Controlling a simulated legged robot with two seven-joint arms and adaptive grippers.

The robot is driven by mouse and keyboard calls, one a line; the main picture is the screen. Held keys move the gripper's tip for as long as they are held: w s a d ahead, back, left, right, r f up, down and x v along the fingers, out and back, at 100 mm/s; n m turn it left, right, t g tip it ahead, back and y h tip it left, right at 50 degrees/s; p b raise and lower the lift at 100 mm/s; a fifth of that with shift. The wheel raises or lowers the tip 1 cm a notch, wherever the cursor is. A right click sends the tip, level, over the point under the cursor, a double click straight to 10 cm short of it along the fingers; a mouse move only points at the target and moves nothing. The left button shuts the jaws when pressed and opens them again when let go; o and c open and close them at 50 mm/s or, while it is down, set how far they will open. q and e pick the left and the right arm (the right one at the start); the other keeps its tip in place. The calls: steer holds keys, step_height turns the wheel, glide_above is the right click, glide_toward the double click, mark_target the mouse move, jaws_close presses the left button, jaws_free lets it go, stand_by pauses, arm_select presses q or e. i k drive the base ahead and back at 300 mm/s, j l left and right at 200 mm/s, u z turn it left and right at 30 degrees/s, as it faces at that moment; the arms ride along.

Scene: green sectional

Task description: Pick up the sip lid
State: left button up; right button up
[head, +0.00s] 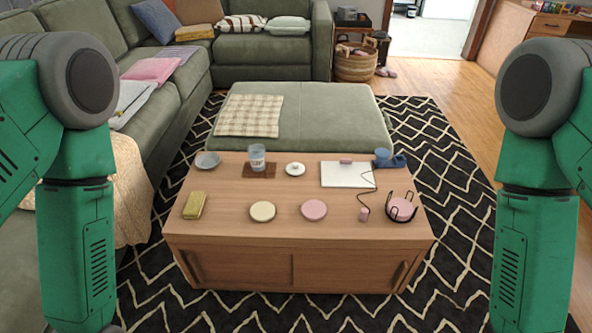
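A small round white lid with a small dark spot on top, which looks like the sip lid (295,169), lies near the back middle of the wooden coffee table (290,232). It sits apart from its neighbours, with a clear cup (257,158) on a brown mat to its left and a white board or closed laptop (346,175) to its right. My two green arms hang at the left and right edges of the head view, away from the table. Both grippers are out of the picture.
The table also holds a grey dish (207,160), a yellow cloth (194,205), a cream disc (263,212), a pink disc (314,210), a wire holder (401,208) and a blue cup (382,157). A green ottoman (335,120) stands behind; the sofa (172,108) flanks the left.

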mark_target(295, 168)
steer(key=i+l+z, duration=0.15)
steer(key=i+l, duration=0.15)
steer(key=i+l+z, duration=0.15)
steer(key=i, duration=0.3)
steer(key=i+l+z, duration=0.15)
steer(key=i+l, duration=0.1)
steer(key=i, duration=0.1)
